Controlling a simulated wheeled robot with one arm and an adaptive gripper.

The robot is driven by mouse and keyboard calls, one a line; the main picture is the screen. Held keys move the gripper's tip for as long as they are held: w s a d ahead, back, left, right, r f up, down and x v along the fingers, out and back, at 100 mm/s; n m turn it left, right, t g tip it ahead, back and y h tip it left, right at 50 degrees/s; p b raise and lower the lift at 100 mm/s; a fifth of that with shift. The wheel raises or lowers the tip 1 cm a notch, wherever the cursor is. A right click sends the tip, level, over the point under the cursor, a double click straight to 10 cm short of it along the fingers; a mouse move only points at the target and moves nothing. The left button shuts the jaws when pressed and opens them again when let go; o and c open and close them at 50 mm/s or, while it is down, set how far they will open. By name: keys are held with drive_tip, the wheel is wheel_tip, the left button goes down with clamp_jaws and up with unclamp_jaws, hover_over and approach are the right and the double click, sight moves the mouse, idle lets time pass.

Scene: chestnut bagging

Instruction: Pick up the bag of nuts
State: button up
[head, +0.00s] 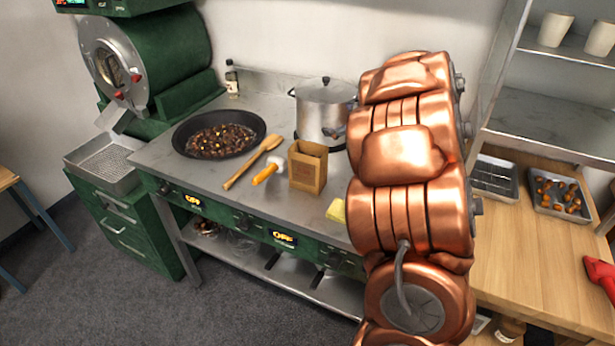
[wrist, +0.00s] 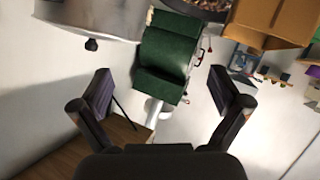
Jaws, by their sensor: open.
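The bag (head: 306,172) is a small brown paper bag standing upright on the steel counter (head: 255,215), in front of the steel pot. Its top looks open; I cannot see what is inside. In the wrist view a brown shape at the top right, likely the bag (wrist: 278,18), lies beyond and to the right of my fingers. My gripper (wrist: 162,78) is open, with nothing between its two dark fingers. In the head view my copper arm stands right of the bag, and the gripper is hidden.
A pan of chestnuts (head: 219,134), a wooden spoon (head: 252,163) and a yellow-handled tool (head: 268,174) lie left of the bag. The lidded pot (head: 325,108) stands behind it. A tray of chestnuts (head: 558,195) sits on the wooden table (head: 530,262) at right.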

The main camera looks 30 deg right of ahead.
sight(312, 149)
drive_tip(key=s+a+f+n+g+y, duration=0.1)
drive_tip(key=s+a+f+y, duration=0.3)
drive_tip(key=s+a+y, duration=0.15)
drive_tip(key=shift+y, duration=0.35)
drive_tip(key=shift+f+p+x, duration=0.2)
drive_tip(key=shift+p+x, duration=0.35)
drive_tip(key=shift+x, duration=1.15)
drive_tip(key=shift+f+p+x, duration=0.25)
drive_tip(key=shift+p+x, duration=0.3)
drive_tip(key=shift+x, duration=1.15)
drive_tip(key=shift+d, duration=0.2)
drive_tip(key=shift+c, duration=0.2)
clamp_jaws()
